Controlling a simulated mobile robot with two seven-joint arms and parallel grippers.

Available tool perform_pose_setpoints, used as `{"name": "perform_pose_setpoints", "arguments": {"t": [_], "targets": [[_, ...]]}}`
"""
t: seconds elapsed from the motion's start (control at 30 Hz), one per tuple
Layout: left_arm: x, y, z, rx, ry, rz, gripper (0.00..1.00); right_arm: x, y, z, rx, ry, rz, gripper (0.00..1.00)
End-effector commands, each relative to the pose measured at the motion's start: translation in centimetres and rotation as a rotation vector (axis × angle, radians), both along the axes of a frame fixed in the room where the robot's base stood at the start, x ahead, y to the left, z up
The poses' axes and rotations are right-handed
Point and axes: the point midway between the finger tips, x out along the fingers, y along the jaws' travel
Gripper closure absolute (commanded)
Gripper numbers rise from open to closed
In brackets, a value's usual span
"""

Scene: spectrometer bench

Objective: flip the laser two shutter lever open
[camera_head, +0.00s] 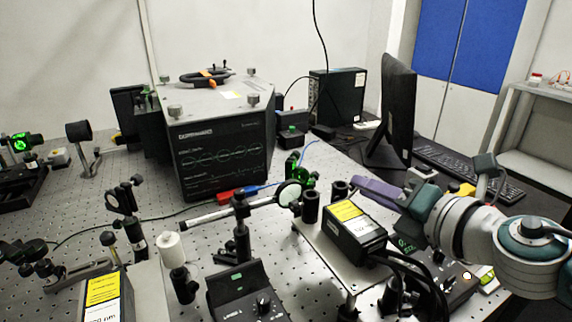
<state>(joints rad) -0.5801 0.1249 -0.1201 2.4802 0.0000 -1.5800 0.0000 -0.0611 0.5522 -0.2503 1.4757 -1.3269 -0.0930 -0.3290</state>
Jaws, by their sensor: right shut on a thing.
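A black laser box (356,232) with a yellow label lies on a raised metal plate right of centre. A second laser box (105,298) with a yellow label is at the bottom left. I cannot read which one is laser two. My right gripper (366,188), with purple fingers, comes in from the right. It is shut, with its tips just behind the right laser box, near short black posts. What it holds is hidden or too small to tell. I cannot make out a shutter lever on either laser. My left gripper is out of view.
A large dark spectrometer (222,160) stands at the back. A lens mount (288,195), a horizontal rod and several optics posts crowd the middle. A black control box (247,292) is at front centre. A monitor (391,105) and keyboard (470,170) are behind my right arm.

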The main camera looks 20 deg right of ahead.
Motion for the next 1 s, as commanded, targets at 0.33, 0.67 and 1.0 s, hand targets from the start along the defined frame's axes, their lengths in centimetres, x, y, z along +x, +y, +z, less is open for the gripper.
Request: {"name": "perform_pose_setpoints", "arguments": {"t": [0.33,0.67,1.0], "targets": [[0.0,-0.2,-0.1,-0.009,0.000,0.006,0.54,0.0,0.0,-0.1,0.002,0.000,0.000,1.00],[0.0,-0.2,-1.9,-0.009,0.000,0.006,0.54,0.0,-0.6,-0.8,0.184,0.014,-0.001,1.00],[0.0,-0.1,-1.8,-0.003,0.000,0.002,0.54,0.0,-0.6,-0.8,0.186,0.016,-0.001,0.71]]}}
